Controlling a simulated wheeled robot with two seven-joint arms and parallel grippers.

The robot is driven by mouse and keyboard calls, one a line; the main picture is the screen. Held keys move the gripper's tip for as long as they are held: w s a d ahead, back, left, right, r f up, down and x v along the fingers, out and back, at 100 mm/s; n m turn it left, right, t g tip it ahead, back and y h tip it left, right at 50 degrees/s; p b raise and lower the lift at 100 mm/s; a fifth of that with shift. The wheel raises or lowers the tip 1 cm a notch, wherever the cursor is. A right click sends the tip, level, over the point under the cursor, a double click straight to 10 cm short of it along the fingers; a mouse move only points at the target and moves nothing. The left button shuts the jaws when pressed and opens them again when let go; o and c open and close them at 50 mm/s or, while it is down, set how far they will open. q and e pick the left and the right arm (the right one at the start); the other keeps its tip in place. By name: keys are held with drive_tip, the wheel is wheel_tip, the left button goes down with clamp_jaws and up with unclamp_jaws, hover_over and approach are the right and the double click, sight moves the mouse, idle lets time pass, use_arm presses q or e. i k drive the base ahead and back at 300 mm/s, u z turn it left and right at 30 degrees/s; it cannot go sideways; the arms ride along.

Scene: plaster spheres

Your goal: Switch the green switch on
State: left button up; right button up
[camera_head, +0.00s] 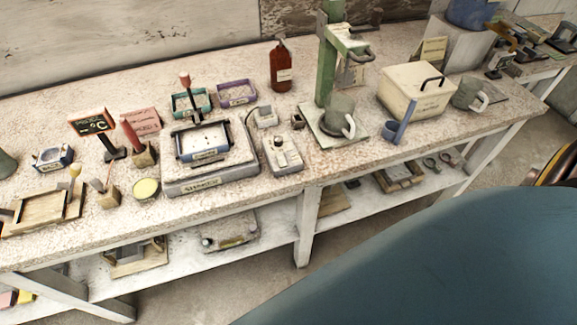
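I cannot clearly make out a green switch in the head view. A small pale box with knob-like parts on top (283,156) stands on the workbench right of a larger flat device (210,172). A smaller pale box (265,116) sits behind it. No green shows clearly on either box, and details are too small to read. A tall green stand (325,65) rises from a pale base to their right. Neither of my grippers is in view.
The long speckled workbench (80,110) is crowded. A grey mug (338,110), a cream box (415,90) and a red bottle (280,66) stand on it. Signs and small trays are at left. A lower shelf (270,245) runs underneath. Bare bench shows along the back left.

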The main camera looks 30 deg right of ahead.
sight(280, 156)
drive_tip(key=z, duration=1.3)
drive_tip(key=i, duration=0.15)
drive_tip(key=z, duration=1.35)
drive_tip(key=k, duration=0.9)
drive_tip(key=u, duration=1.55)
drive_tip(key=i, duration=0.5)
